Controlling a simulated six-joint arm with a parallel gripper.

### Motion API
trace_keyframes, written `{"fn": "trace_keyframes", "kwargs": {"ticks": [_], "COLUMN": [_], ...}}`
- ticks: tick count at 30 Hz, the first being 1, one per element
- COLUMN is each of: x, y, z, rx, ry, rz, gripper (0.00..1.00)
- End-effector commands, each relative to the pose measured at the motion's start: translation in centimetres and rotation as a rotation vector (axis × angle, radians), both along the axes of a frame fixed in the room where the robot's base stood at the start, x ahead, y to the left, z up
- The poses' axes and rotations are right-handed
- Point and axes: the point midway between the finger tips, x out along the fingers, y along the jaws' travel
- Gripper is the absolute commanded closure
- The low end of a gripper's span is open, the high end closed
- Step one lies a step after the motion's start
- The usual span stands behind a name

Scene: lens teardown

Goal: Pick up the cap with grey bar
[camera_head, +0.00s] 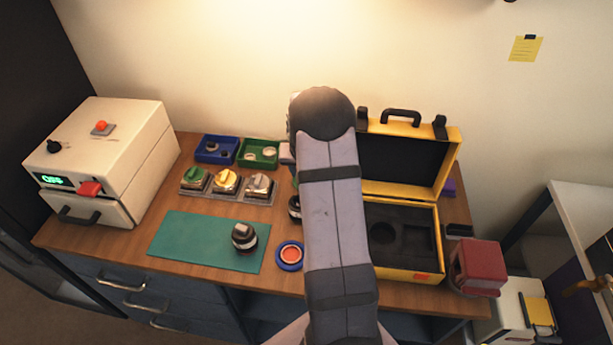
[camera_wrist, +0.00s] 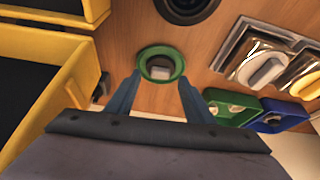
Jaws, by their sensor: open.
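The cap with grey bar (camera_head: 260,186) sits in the right-hand seat of a row of three metal holders, beside the yellow-bar cap (camera_head: 227,181) and the green-bar cap (camera_head: 194,180). In the wrist view its pale bar (camera_wrist: 264,66) shows at the right. My gripper (camera_wrist: 160,80) is open and empty, well left of that cap in the wrist view. A green ring (camera_wrist: 146,78) with a small grey block inside appears between its fingertips; the height gap cannot be told. In the head view my arm hides the fingers.
A blue bin (camera_head: 202,157) and green bin (camera_head: 245,163) stand behind the caps. A dark lens part (camera_head: 243,238) stands on the teal mat (camera_head: 185,240), near a blue ring (camera_head: 281,263). An open yellow case (camera_head: 438,245) lies right of my arm; a white machine (camera_head: 140,135) is left.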

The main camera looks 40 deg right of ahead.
Motion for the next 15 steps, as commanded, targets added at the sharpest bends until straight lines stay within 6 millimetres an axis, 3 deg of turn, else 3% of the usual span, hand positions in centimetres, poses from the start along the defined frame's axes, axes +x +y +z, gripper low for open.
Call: {"fn": "trace_keyframes", "kwargs": {"ticks": [6, 15], "x": [0.5, 0.7], "y": [-0.5, -0.6], "z": [-1.7, -2.1], "rx": [0.001, -0.001], "ry": [0.0, -0.001], "rz": [-0.001, 0.0], "gripper": [0.52, 0.52]}}
